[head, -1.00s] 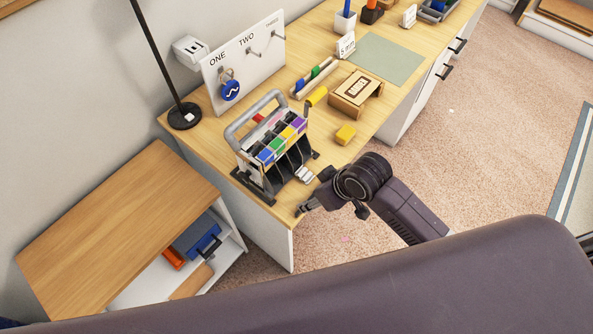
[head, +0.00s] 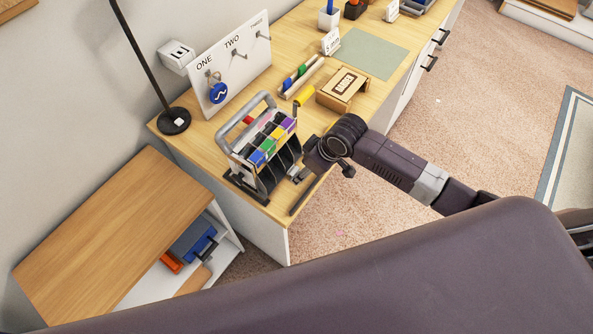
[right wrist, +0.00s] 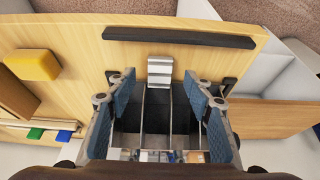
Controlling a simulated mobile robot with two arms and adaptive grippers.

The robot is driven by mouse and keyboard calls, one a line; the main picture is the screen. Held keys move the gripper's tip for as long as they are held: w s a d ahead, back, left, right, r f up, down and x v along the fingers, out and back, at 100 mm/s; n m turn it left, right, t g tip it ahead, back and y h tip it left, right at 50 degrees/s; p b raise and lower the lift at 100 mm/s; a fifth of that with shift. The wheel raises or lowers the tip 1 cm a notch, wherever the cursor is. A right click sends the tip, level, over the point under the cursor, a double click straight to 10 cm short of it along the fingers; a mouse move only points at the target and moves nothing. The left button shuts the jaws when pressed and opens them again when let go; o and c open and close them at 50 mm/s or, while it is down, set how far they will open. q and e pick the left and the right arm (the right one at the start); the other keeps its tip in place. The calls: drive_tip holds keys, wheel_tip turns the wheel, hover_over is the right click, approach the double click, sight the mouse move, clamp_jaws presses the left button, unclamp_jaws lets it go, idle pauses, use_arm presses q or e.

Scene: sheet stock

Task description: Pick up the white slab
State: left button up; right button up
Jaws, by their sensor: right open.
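A small white slab with a stepped or ridged face (right wrist: 160,70) shows in the right wrist view, at the open front of the sorter rack (head: 240,158). In the head view only a bit of the slab shows beside my right gripper (head: 299,176). In the right wrist view my right gripper (right wrist: 160,84) is open and empty, with blue-padded fingers left and right of the rack's dark slots. The slab appears centred between the fingers, just beyond their tips. I cannot tell any contact. My left gripper is not in view.
A dark bar (right wrist: 178,38) lies near the table edge beyond the slab. A yellow block (right wrist: 33,65) lies to the left in the wrist view. A cardboard box (head: 343,90), a lamp base (head: 174,121) and a hook board (head: 230,68) stand around the rack on the wooden table.

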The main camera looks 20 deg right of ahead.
drive_tip(key=shift+x, duration=1.55)
drive_tip(key=shift+c, duration=0.4)
drive_tip(key=c, duration=1.1)
